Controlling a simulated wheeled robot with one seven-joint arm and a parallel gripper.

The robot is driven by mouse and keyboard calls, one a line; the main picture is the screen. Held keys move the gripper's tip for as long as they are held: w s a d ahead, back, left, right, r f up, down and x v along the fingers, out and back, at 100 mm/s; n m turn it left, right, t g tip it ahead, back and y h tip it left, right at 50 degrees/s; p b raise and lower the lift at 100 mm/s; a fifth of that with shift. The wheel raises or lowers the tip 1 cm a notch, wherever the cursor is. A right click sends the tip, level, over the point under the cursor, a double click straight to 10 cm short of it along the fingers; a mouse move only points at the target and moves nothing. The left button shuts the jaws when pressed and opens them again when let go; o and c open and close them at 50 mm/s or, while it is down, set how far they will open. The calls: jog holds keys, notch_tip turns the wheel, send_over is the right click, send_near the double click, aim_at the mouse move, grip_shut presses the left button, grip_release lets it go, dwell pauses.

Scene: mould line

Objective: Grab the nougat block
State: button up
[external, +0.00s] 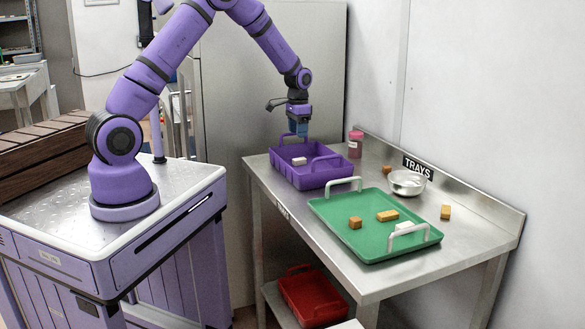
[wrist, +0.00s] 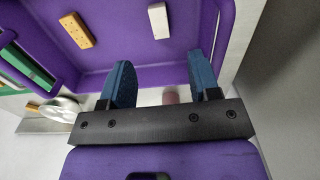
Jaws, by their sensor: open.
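A plain white block (wrist: 159,20), which looks most like the nougat block, lies in the purple tray (external: 312,178). It also shows in the external view (external: 299,161). A tan block with small spots (wrist: 76,29) lies in the same tray, to the left of the white one in the wrist view; the tray wall seems to hide it in the external view. My gripper (wrist: 161,66) is open and empty, its blue fingers apart and pointing down. In the external view my gripper (external: 298,133) hangs over the far part of the purple tray, above and apart from the white block.
The green tray (external: 335,222) holds brown and tan pieces and a white one near its handle. A metal bowl (external: 407,183), a pink jar (external: 355,145) and loose brown pieces stand behind. The purple tray has raised walls and handles. A red tray (external: 312,297) sits below.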

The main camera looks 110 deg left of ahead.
send_over(298, 159)
notch_tip(298, 159, down, 5)
jog(key=shift+s+a+f, duration=0.1)
jog(key=shift+f, duration=2.8)
jog(key=c, duration=1)
jog(key=shift+r, duration=0.15)
